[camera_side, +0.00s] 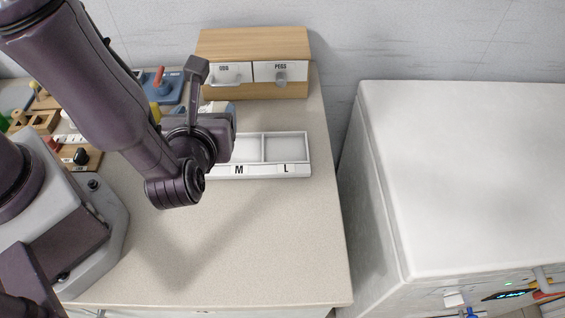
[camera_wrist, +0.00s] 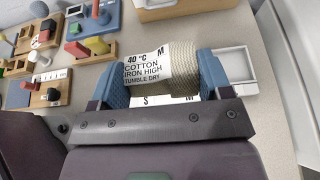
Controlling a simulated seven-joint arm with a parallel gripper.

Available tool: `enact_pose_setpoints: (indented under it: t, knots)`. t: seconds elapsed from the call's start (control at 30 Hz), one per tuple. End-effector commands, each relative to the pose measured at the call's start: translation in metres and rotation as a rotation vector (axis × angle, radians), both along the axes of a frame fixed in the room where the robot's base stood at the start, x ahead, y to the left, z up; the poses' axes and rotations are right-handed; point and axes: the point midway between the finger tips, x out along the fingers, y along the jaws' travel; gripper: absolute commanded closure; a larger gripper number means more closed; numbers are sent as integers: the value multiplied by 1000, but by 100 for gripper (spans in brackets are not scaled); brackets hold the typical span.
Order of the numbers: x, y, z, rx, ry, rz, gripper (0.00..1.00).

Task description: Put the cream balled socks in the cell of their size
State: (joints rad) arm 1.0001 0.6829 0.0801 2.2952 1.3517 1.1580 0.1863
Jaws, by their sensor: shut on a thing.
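The cream balled socks (camera_wrist: 181,78) are between the blue fingers of my gripper (camera_wrist: 160,80) in the wrist view. A white care label (camera_wrist: 147,68) on them reads 40 °C, M, cotton, iron high, tumble dry. My gripper is over the tray's left side; the exact height is unclear.
A wooden drawer box (camera_side: 253,44) marked ODD and PEGS stands behind the tray. Several toy-like wooden and coloured pieces sit on boards at the left, such as a blue board (camera_side: 163,88). The counter front (camera_side: 240,250) is clear. A white appliance (camera_side: 470,180) stands at the right.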

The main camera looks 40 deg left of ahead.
Motion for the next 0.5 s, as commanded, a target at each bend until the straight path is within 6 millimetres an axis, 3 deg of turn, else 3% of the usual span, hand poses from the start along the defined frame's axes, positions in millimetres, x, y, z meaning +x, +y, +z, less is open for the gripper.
enact_pose_setpoints:
  t: [0.3,0.5]
  knots:
    - [53,10,-42,4,1,13,51]
    - [61,13,-76,3,3,9,51]
